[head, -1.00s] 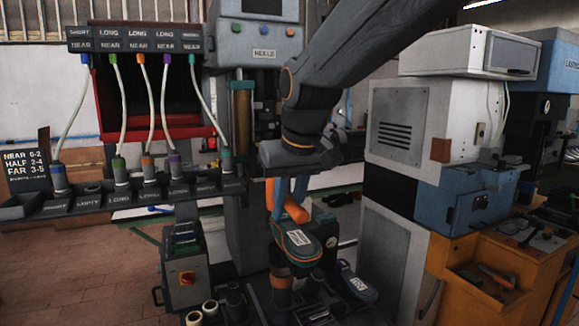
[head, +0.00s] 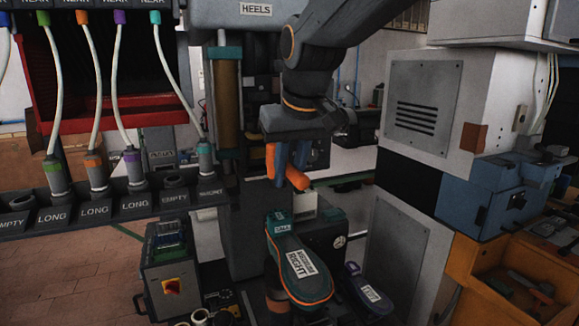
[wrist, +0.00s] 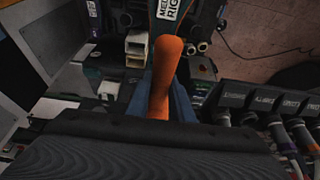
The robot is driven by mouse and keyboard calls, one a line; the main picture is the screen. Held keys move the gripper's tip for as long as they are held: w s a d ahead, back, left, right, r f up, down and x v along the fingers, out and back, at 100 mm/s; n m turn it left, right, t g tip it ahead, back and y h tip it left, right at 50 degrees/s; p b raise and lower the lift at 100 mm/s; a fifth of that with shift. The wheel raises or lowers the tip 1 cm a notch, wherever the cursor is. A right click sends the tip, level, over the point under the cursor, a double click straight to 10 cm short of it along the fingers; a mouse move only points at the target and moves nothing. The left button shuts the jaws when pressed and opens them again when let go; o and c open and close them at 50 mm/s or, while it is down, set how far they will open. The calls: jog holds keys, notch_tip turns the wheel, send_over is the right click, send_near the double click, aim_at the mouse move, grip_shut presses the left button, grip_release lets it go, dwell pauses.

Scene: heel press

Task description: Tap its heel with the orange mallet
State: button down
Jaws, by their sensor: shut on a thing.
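My gripper (head: 289,172) has blue fingers shut on the orange mallet (head: 296,179). The mallet also shows in the wrist view (wrist: 160,85), running between the fingers. It hangs above the heel end of a teal shoe with an orange-edged sole (head: 299,270), with a visible gap between them in the head view. The shoe is sole up on a stand, its heel (head: 280,222) at the back and a white label reading RIGHT on the sole. In the wrist view only a labelled part of the shoe (wrist: 168,8) shows at the top.
A purple-trimmed sole (head: 368,290) with a label lies to the right, lower down. A rack (head: 110,207) with several coloured plugs and hoses stands at left. A grey cabinet (head: 425,105) with a blue box stands at right. A HEELS panel (head: 255,10) is above.

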jog(key=shift+w+f, duration=0.1)
jog(key=shift+w, duration=0.05)
notch_tip(320, 180, down, 5)
jog(key=b, duration=0.4)
jog(key=shift+f, duration=0.1)
dwell(0.4)
notch_tip(320, 180, down, 5)
jog(key=b, duration=0.3)
notch_tip(320, 180, up, 5)
jog(key=p, duration=0.4)
